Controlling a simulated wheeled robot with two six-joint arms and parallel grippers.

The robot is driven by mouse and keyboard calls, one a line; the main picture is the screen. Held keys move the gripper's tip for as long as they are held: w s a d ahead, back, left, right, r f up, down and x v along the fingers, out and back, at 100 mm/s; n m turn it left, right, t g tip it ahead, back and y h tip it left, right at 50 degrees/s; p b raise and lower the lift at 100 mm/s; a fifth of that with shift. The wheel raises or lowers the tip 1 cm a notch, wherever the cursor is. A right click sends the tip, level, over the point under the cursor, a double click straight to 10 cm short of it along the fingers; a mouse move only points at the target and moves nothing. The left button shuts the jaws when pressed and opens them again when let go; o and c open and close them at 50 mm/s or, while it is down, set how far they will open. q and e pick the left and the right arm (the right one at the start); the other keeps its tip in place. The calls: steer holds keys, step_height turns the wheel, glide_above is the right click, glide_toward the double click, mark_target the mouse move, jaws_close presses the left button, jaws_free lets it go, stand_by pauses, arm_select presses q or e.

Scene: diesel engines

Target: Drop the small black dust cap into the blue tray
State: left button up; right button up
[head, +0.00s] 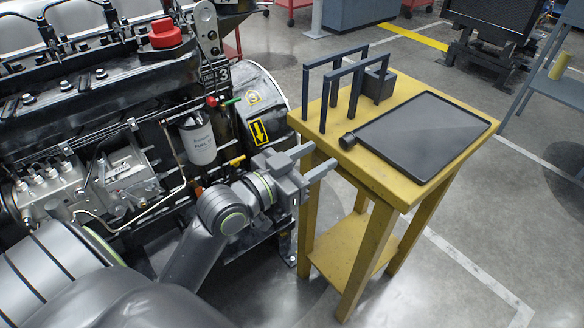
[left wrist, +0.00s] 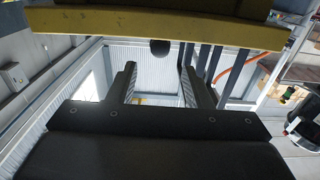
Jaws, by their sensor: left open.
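The small black dust cap (head: 347,141) sits on the yellow table (head: 402,191), close to its left edge and beside the tray's left corner. In the left wrist view the dark round cap (left wrist: 160,47) shows at the yellow table edge, ahead of the gap between my fingers. The flat tray (head: 425,134) looks dark grey to black rather than clearly blue, and appears empty. My left gripper (head: 322,157) is open and empty, just off the table's left edge and short of the cap; it also shows in the wrist view (left wrist: 158,68). My right gripper is not in view.
Dark upright frames (head: 335,88) and a dark block (head: 379,84) stand at the table's back left, behind the cap. The diesel engine (head: 110,120) fills the left side. Open floor (head: 470,240) lies right of the table.

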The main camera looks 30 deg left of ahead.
arm_select(q)
steer(key=shift+p+v, duration=0.6)
steer(key=shift+v, duration=2.2)
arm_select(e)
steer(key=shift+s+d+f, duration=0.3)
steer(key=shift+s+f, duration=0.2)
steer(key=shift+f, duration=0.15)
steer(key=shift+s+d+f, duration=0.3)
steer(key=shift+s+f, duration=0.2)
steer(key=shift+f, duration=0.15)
